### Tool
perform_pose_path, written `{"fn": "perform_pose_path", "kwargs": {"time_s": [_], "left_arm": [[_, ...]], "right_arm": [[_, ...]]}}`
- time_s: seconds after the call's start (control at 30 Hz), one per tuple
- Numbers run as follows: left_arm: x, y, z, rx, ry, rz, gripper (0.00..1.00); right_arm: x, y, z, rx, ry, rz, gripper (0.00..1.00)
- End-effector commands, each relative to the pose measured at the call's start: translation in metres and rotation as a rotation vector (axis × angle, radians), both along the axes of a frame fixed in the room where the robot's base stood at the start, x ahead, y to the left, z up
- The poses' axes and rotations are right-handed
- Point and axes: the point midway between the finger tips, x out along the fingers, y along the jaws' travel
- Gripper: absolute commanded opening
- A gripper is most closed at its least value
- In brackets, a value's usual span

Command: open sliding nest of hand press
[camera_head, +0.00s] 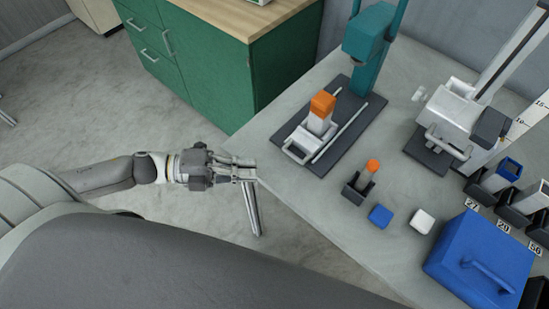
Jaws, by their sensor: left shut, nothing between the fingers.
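The hand press has a teal head and column (369,38) on a dark base plate (361,125) at the table's back left. Its sliding nest (301,146) has a pale frame with a handle loop toward the table's left edge. A white block with an orange top (322,104) stands at the nest, and a light rail runs beside it. My left gripper (250,170) is shut and empty. In the picture it is left of and below the nest, near the table's left edge, apart from the nest handle. My right gripper is not in view.
A second, white device with a handle (447,112) stands at the right. In front are a dark holder with an orange-topped piece (372,167), a blue block (380,216), a white block (421,221) and a blue box (477,260). A green cabinet (225,60) stands behind.

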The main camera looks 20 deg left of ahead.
Motion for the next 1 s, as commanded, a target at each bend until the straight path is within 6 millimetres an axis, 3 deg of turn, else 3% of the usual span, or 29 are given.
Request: {"fn": "perform_pose_path", "kwargs": {"time_s": [0.3,0.63,1.0], "left_arm": [[0.019,-0.038,-0.003,-0.001,-0.005,-0.001,0.0],[0.047,-0.046,-0.01,0.0,-0.002,0.001,0.0],[0.053,-0.049,-0.013,0.0,-0.001,-0.001,0.0]], "right_arm": [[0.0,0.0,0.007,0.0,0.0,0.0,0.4],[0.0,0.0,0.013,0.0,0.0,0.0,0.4],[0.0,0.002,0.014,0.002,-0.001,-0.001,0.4]]}}
